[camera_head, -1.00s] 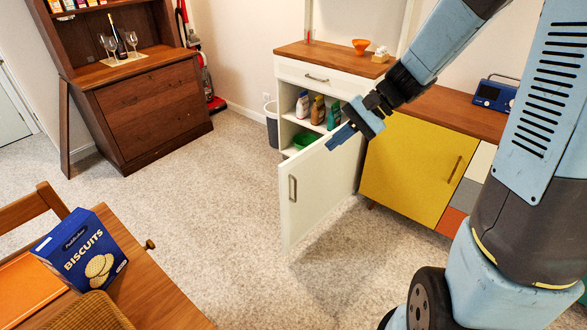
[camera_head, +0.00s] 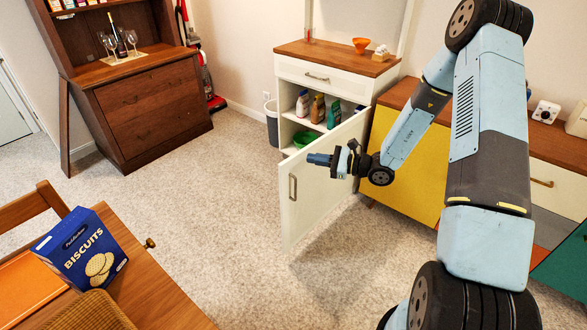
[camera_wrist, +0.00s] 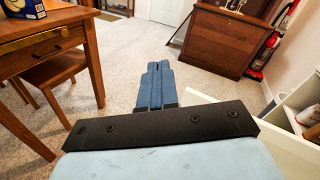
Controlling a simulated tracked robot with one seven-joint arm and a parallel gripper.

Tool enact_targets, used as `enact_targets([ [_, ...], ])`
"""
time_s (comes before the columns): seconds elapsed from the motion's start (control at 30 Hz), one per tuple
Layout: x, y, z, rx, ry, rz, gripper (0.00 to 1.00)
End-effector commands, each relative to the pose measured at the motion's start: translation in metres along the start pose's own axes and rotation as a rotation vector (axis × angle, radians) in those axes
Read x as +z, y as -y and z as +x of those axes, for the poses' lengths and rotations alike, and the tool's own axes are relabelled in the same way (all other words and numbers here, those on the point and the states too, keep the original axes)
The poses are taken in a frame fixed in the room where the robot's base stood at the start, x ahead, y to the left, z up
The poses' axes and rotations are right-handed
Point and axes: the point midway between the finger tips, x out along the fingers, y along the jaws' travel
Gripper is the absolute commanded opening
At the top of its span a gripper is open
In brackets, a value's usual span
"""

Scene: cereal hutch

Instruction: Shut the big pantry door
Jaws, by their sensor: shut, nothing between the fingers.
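The big pantry door (camera_head: 308,205) is a pale panel with an upright bar handle (camera_head: 293,187). It stands wide open, swung out from the white cabinet (camera_head: 281,72), so the shelves show. My gripper (camera_head: 311,159) is shut and empty, with its blue fingers pointing left. In the head view it overlaps the door's upper part; I cannot tell whether it touches. In the wrist view the shut fingers (camera_wrist: 156,78) point out over the floor, and a pale edge that looks like the door's top (camera_wrist: 262,128) lies right of them.
Bottles (camera_head: 318,108) and a green bowl (camera_head: 304,139) stand on the cabinet's shelves. A yellow-fronted sideboard (camera_head: 412,180) stands to the right, behind my arm. A table with a biscuit box (camera_head: 82,250) is at the lower left. The carpet (camera_head: 215,205) left of the door is clear.

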Motion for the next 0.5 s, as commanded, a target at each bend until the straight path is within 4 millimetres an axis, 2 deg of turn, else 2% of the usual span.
enact_targets([
  [0.03,-0.017,-0.001,0.001,-0.043,0.004,0.043,0.00],
  [0.3,-0.096,-0.001,-0.001,-0.286,-0.002,0.233,0.00],
  [0.5,-0.138,-0.006,-0.005,-0.409,-0.019,0.325,0.00],
])
